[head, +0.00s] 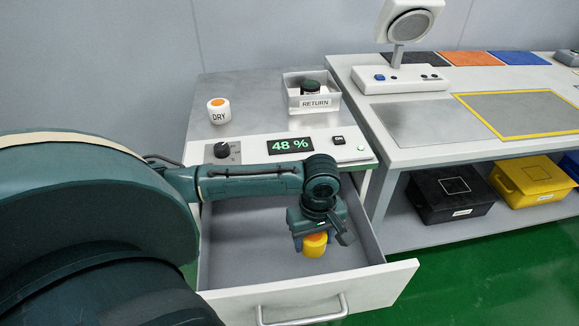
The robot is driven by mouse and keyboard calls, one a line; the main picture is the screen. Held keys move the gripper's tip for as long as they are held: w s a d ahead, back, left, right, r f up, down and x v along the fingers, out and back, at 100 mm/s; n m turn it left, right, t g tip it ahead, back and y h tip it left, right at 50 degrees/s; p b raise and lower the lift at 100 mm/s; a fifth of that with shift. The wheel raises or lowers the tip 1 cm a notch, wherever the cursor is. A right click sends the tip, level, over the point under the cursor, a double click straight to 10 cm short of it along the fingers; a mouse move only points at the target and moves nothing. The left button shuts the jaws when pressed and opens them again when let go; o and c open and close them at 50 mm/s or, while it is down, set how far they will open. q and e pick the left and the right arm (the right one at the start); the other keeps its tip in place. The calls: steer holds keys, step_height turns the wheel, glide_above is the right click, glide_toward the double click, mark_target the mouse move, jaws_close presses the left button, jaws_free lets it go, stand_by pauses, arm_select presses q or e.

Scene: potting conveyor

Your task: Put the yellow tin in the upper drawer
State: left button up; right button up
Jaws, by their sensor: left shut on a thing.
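The yellow tin (314,248) has an orange-toned top and sits between the jaws of my left gripper (316,238). The gripper is shut on it and points down over the open drawer (240,268). The drawer is pulled out toward me from the cabinet and looks otherwise empty. I cannot tell whether the tin touches the drawer floor. My forearm hides part of the drawer's back and left side. My right gripper is out of view.
On the cabinet top stand a white DRY jar (218,112) with an orange top and a RETURN box (313,103) holding a dark tin. The control panel (250,158) reads 48 %. A bench (440,148) stands at right, with black (445,205) and yellow (525,190) bins below.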

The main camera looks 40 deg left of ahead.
arm_select(q)
step_height(320, 180, down, 10)
steer(key=shift+r+b, duration=0.1)
steer(key=shift+b, duration=0.95)
steer(key=o, duration=1)
step_height(320, 180, up, 12)
steer(key=p, duration=0.3)
